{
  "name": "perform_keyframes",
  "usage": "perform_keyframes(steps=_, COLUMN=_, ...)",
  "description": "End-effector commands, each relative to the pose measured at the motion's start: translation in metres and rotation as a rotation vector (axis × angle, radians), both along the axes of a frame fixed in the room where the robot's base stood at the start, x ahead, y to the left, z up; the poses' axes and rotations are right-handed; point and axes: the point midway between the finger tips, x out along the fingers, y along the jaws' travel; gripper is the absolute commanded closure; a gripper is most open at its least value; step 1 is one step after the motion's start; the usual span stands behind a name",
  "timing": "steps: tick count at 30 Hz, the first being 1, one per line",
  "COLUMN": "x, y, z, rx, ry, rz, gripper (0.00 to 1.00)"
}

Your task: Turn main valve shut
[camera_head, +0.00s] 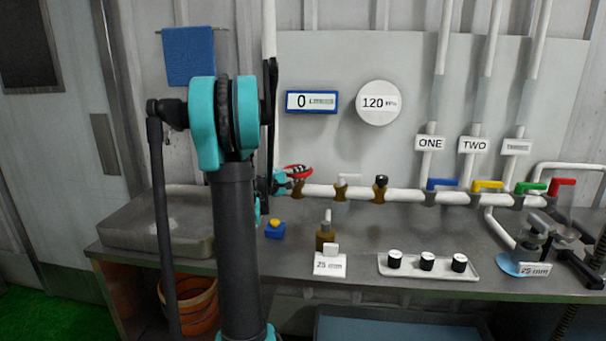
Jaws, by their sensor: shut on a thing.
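A red valve handle (299,168) sits at the left end of the white pipe (415,195), partly covered by my gripper. I take it as the main valve, though no label on it is readable. My gripper (287,178) reaches it from the left and is shut on it. My dark and teal arm (238,210) stands in front and hides the wall behind it. The handle's exact angle to the pipe is hard to tell.
Along the pipe are a white lever (349,178), a black knob (381,181), and blue (442,184), yellow (487,185), green (530,188) and red (561,183) levers. A blue display (312,102) reads 0; a round gauge (377,88) reads 120. A tray (430,270) holds black caps.

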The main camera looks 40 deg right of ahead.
Motion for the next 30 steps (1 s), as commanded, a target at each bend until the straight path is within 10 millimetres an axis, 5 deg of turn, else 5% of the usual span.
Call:
perform_keyframes(steps=15, x=0.0024, y=0.0081, z=-0.0008, rx=0.002, ry=-0.001, rz=-0.355, gripper=1.00)
perform_keyframes(steps=30, x=0.0020, y=0.0103, z=-0.0007, rx=0.002, ry=-0.001, rz=-0.441, gripper=1.00)
